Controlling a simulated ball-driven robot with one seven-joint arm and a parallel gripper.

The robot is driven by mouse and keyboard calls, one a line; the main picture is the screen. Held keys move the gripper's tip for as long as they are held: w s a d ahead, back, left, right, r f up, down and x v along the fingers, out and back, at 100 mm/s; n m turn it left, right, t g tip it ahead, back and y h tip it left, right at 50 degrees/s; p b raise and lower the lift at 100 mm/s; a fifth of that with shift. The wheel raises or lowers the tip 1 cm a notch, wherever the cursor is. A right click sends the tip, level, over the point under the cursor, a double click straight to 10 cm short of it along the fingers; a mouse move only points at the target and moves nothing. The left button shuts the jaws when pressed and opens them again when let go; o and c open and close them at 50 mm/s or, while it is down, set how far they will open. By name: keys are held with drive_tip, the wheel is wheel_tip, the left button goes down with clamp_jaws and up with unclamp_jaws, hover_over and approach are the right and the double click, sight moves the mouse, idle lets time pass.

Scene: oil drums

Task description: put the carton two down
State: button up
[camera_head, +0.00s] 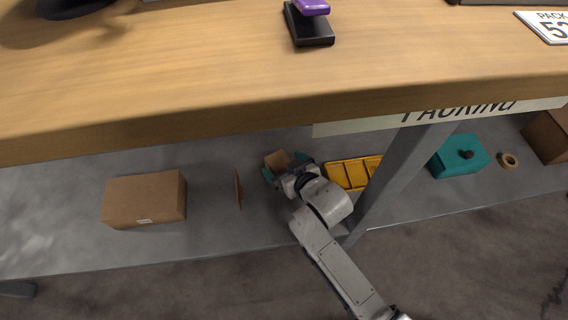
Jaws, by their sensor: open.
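My gripper (286,171) is low over the grey lower shelf, under the wooden bench top, with its teal fingers open. A small brown carton (277,159) is at the fingers, between or just beyond them; my gripper hides part of it. I cannot tell whether it touches the shelf. A larger brown carton (145,199) with a white label sits on the shelf to the left. No marking shows which one is carton two.
A thin brown upright piece (238,190) stands left of my gripper. A yellow tray (350,173), a grey post (399,178), a teal box (459,157), a tape roll (509,161) and another carton (549,135) are to the right. The bench top (180,60) overhangs the shelf.

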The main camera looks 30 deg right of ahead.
drive_tip(key=p+v, duration=0.4)
drive_tip(key=v, duration=0.7)
drive_tip(key=shift+s, duration=0.2)
drive_tip(key=shift+d, duration=0.1)
